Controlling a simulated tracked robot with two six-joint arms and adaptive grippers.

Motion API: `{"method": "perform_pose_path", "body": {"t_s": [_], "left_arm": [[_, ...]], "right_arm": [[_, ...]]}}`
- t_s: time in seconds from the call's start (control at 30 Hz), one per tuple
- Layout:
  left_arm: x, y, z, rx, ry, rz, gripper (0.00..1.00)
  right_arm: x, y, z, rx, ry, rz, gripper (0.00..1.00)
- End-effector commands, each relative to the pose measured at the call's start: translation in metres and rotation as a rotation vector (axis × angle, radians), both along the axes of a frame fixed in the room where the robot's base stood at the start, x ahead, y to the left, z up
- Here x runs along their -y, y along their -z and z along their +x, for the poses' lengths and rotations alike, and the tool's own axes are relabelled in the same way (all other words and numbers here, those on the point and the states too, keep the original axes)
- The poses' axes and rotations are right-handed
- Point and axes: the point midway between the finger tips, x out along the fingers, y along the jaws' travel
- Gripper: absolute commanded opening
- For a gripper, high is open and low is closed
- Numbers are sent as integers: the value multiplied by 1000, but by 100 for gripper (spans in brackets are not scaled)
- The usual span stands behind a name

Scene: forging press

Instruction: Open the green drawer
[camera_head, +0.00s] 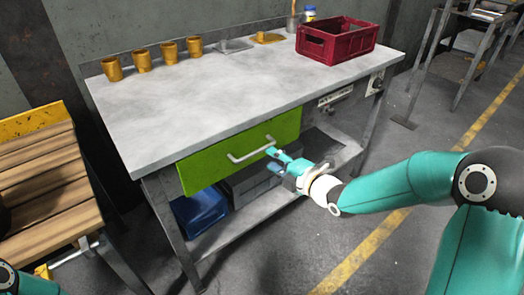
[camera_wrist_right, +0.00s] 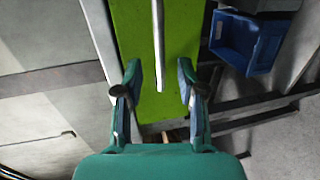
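The green drawer (camera_head: 220,163) sits under the front edge of the workbench top and looks closed. Its light bar handle (camera_head: 252,151) runs across the drawer front. My right gripper (camera_head: 274,152) is at the right end of the handle. In the right wrist view the fingers of the right gripper (camera_wrist_right: 159,82) are apart, one on each side of the handle (camera_wrist_right: 158,40), with a gap to it on both sides. The green drawer front (camera_wrist_right: 185,30) lies behind them. My left gripper is out of view; only part of my left arm shows at the lower left.
The workbench top (camera_head: 200,100) holds several brown cups (camera_head: 142,60) and a red crate (camera_head: 337,40). A blue bin (camera_head: 198,210) stands on the lower shelf below the drawer. A wooden-slatted stand (camera_head: 40,185) is at the left. The floor before the bench is clear.

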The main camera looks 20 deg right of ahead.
Motion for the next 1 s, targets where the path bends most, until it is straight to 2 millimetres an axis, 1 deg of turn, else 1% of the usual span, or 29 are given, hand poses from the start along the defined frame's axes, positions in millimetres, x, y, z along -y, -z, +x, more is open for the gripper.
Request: {"method": "perform_pose_path", "body": {"t_s": [0.03,0.1,0.2,0.33,0.5,0.8,0.97,1.0], "left_arm": [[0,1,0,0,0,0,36],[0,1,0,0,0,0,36],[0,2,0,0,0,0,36],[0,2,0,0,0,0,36],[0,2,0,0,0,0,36],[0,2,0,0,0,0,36],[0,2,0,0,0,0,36],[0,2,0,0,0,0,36]], "right_arm": [[-5,3,11,1,-3,0,39],[-10,6,25,0,-2,0,39],[-16,10,41,1,-1,1,39],[-21,13,57,0,0,1,39],[-24,15,67,0,1,1,39],[-25,15,69,0,2,1,39],[-24,15,69,0,2,1,13],[-24,15,69,-1,2,1,6]]}}
